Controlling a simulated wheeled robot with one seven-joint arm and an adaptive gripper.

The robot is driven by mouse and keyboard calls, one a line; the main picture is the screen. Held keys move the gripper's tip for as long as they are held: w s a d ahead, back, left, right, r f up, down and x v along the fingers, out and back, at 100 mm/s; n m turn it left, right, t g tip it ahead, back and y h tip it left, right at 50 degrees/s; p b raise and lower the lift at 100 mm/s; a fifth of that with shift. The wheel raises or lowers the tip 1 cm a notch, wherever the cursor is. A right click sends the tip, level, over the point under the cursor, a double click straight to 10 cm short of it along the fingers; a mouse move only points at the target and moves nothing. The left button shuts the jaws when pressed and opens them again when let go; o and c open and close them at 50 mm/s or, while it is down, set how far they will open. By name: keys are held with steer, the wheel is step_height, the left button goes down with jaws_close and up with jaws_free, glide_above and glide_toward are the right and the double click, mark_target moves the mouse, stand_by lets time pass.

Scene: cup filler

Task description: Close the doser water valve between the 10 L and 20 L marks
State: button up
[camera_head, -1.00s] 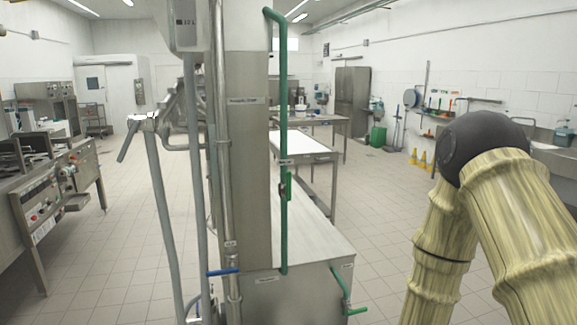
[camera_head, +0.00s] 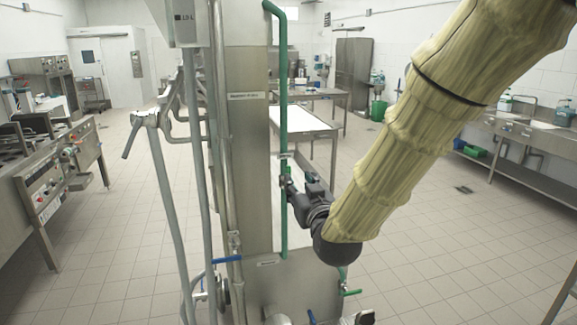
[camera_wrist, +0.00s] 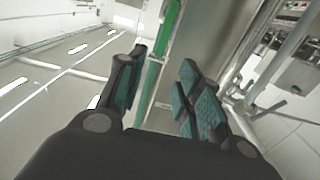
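The doser, a tall steel column (camera_head: 247,140), stands left of centre in the head view, with a grey display box (camera_head: 184,22) at its top whose reading is too small to tell. A green water pipe (camera_head: 283,75) runs down its right side. A small valve on this pipe, seen earlier at mid-height, is now mostly hidden by my gripper (camera_head: 288,183). In the wrist view my gripper (camera_wrist: 162,62) is open, its dark fingers with teal pads apart. The green pipe (camera_wrist: 168,35) shows beyond and between them. I cannot tell whether the fingers touch the valve.
A blue-handled valve (camera_head: 227,259) sits on a metal pipe at the doser's lower left. A lower green lever (camera_head: 351,292) sticks out near the steel base (camera_head: 265,290). A steel table (camera_head: 305,120) stands behind. The floor to the right is open.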

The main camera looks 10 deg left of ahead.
mark_target(289, 170)
steer(key=p+x, duration=0.4)
steer(key=x, duration=0.5)
steer(key=shift+w+a+p, duration=0.1)
steer(key=shift+w+p, duration=0.1)
steer(key=shift+p, duration=0.1)
steer(key=shift+w+a+f, duration=0.1)
steer(key=shift+w+a, duration=0.1)
steer(key=shift+w, duration=0.4)
jaws_close()
